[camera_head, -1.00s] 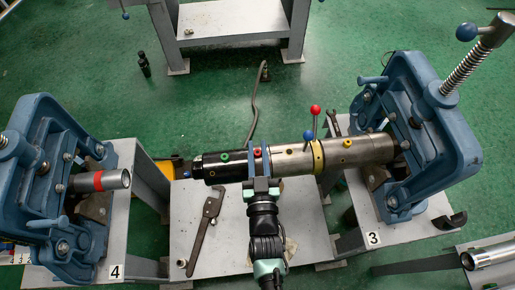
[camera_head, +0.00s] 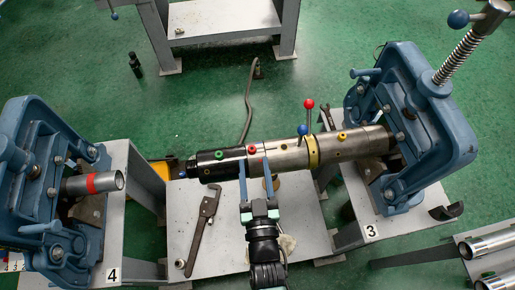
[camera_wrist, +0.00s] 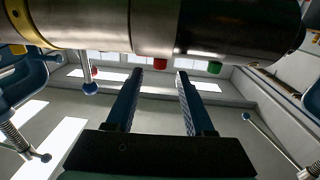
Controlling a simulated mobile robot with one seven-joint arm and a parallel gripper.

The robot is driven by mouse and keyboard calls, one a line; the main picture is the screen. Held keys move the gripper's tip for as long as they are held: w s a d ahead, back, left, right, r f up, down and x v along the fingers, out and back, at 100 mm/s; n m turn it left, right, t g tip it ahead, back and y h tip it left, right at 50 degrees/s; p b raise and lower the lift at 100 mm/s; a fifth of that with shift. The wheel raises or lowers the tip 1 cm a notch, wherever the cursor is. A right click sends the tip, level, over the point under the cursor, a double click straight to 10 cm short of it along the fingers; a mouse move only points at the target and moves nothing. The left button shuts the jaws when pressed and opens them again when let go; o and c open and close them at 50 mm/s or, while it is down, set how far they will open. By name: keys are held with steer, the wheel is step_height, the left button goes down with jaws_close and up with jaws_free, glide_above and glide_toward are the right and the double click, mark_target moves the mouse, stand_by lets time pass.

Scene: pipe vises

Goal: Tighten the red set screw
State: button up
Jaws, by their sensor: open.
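The red set screw (camera_head: 252,149) sits on top of the horizontal pipe tool (camera_head: 285,154), where its black part meets the steel part. It also shows in the wrist view as a small red cap (camera_wrist: 160,64) on the pipe's edge. My gripper (camera_head: 254,162) is open and empty on the near side of the pipe. Its two blue fingers point towards the pipe, and the red screw lies beyond the gap between their tips. In the wrist view the fingers (camera_wrist: 159,74) are apart with nothing between them. The screw's turning state cannot be told.
A green screw (camera_head: 219,155) and a yellow screw (camera_head: 342,136) flank the red one. Levers with red (camera_head: 309,104) and blue knobs rise from a yellow collar. Blue vises stand left (camera_head: 50,190) and right (camera_head: 415,130). A wrench (camera_head: 205,220) lies on the table below.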

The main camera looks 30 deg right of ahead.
steer(key=b+v, duration=0.1)
steer(key=v, duration=0.6)
steer(key=shift+s+a, duration=0.1)
